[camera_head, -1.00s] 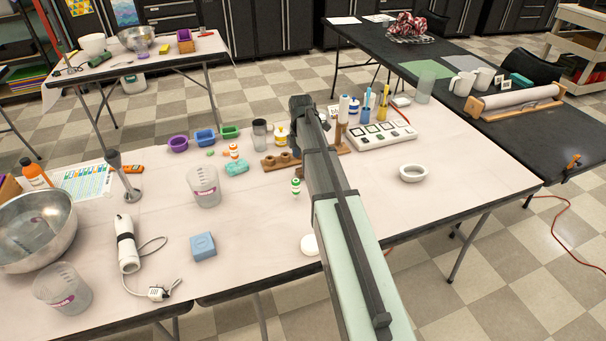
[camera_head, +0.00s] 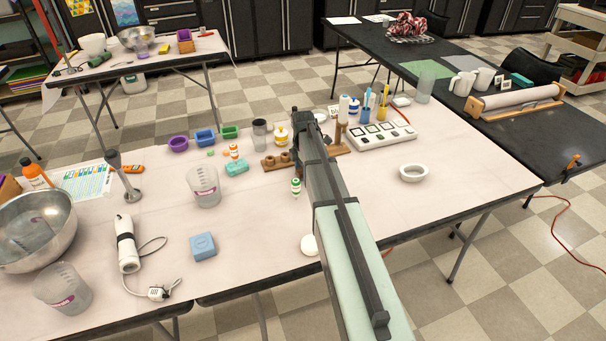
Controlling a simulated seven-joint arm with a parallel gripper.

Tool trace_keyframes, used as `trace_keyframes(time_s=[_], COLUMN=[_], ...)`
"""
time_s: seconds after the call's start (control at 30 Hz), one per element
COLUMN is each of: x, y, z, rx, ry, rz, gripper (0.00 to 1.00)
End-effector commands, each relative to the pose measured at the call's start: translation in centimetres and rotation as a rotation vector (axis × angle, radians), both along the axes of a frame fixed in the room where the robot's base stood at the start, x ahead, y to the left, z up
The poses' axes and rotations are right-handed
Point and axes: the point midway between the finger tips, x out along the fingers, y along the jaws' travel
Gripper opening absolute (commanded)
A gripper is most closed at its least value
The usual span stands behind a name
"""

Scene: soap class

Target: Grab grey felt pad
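A flat grey sheet (camera_head: 469,63), which looks like the grey felt pad, lies on the black table at the upper right, beside a green sheet (camera_head: 428,68). My gripper (camera_head: 303,118) is over the middle of the white-topped table, far to the left of the grey sheet and apart from it. I see it from behind, with my arm covering part of the table. Its fingers are too small and dark to show whether they are open, and whether it holds anything cannot be told.
Bottles, a wooden holder and a white tray of squares (camera_head: 381,134) stand close around my gripper. A white bowl (camera_head: 413,173) is to the right, with clear tabletop around it. Mugs (camera_head: 463,84) and a roller in a wooden frame (camera_head: 520,99) stand near the grey sheet.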

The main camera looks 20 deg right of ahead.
Motion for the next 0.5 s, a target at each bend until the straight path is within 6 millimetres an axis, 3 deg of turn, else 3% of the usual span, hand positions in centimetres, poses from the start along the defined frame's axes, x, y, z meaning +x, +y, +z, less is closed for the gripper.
trace_keyframes(time_s=[0.07,0.5], x=[0.00,-0.01], y=[0.00,0.00], z=[0.01,0.01], rx=[0.000,0.000], ry=[0.000,0.000], rz=[0.000,0.000], gripper=[0.61,0.19])
